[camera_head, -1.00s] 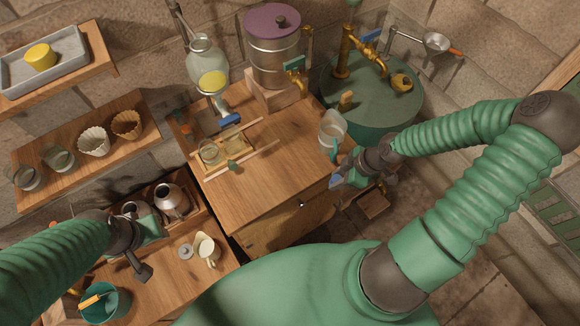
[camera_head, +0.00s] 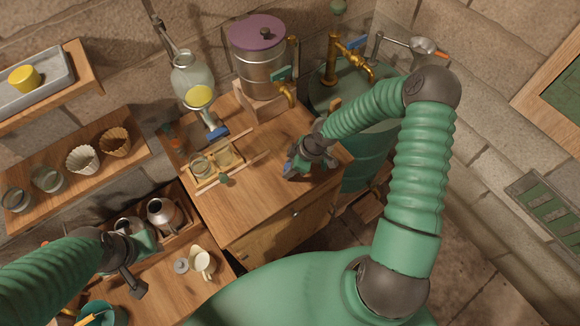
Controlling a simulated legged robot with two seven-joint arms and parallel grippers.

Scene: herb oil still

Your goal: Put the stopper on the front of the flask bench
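The wooden bench (camera_head: 262,205) stands in the middle, with a glass flask (camera_head: 187,77) above its back left. A wooden rack (camera_head: 236,170) with small glass jars sits on its left part. My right gripper (camera_head: 297,170) is over the right part of the bench top, pointing down and left. Its wrist hides what is between the fingers, so I cannot tell whether it holds anything. No stopper can be made out for certain. My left gripper (camera_head: 138,286) hangs over the lower left counter, and its finger gap is not clear.
A metal pot with a purple lid (camera_head: 256,33) stands at the back of the bench, its brass tap facing forward. The bench top's front middle is bare. Shelves with cups are at left.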

